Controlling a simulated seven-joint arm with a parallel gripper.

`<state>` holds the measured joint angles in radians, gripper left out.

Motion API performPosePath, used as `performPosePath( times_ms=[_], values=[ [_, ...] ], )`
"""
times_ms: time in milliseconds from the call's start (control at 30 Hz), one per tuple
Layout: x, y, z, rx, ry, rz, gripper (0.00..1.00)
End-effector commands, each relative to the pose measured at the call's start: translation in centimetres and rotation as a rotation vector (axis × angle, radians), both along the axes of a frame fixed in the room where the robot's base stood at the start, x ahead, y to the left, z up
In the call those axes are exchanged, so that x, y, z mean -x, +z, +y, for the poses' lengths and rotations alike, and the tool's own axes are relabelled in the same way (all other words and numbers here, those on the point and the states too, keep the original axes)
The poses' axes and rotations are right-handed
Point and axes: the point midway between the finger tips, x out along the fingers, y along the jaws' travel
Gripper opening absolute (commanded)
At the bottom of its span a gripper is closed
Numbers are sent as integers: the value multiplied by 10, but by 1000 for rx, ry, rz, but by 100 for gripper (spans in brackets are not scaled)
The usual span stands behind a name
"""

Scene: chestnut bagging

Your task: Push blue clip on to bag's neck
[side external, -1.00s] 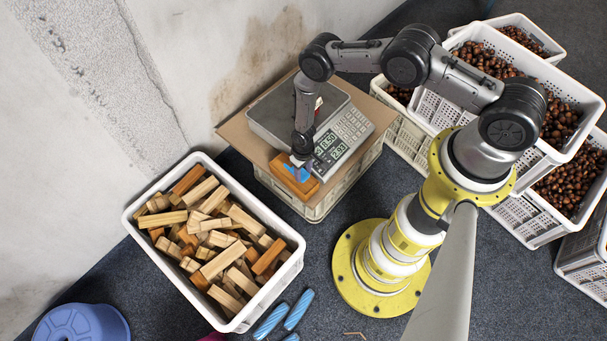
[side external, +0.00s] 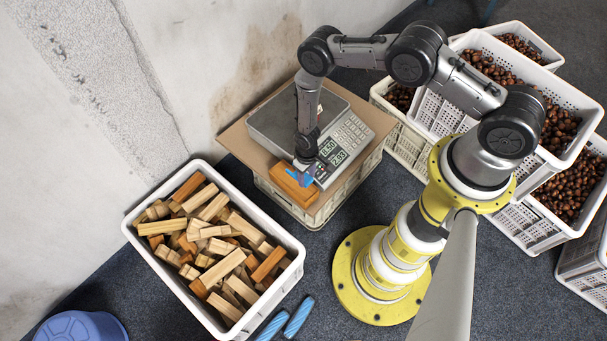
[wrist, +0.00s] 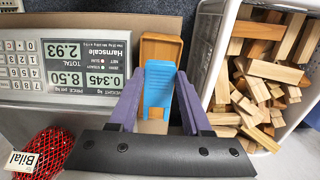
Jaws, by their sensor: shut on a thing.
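The blue clip (wrist: 159,86) is between the purple fingers of my gripper (wrist: 160,92) in the wrist view, and the gripper is shut on it. In the side view the clip (side external: 300,177) shows as a small blue shape under my gripper (side external: 304,163), at the orange-brown wooden box (side external: 292,189). The box also shows just beyond the clip in the wrist view (wrist: 162,47). I cannot tell whether the clip touches it. The red mesh bag (wrist: 42,148), with a white "Bilal" label, is at the lower left of the wrist view, apart from the clip. I cannot make out its neck.
The scale (side external: 347,141) stands on brown cardboard (side external: 236,142) over a crate. A white crate (side external: 139,238) of wood blocks stands to the left. Crates of chestnuts (side external: 566,124) are at the right. Blue cylinders (side external: 298,316) lie on the floor.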

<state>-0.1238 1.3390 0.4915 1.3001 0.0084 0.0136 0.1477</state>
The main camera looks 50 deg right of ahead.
Motion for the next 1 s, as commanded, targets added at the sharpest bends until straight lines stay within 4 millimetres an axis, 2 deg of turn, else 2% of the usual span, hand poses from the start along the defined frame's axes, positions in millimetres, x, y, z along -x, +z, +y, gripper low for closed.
performPosePath(
  times_ms=[167, 400, 600, 800, 1000],
  values=[
    [-7, 30, -29, -1, -6, -8, 13],
    [-23, 86, -101, 0, -108, -9, 13],
    [-31, 118, -151, 0, -212, -6, 13],
    [-35, 128, -171, 0, -258, -4, 13],
    [-37, 125, -174, 0, -261, -3, 13]
  ],
)
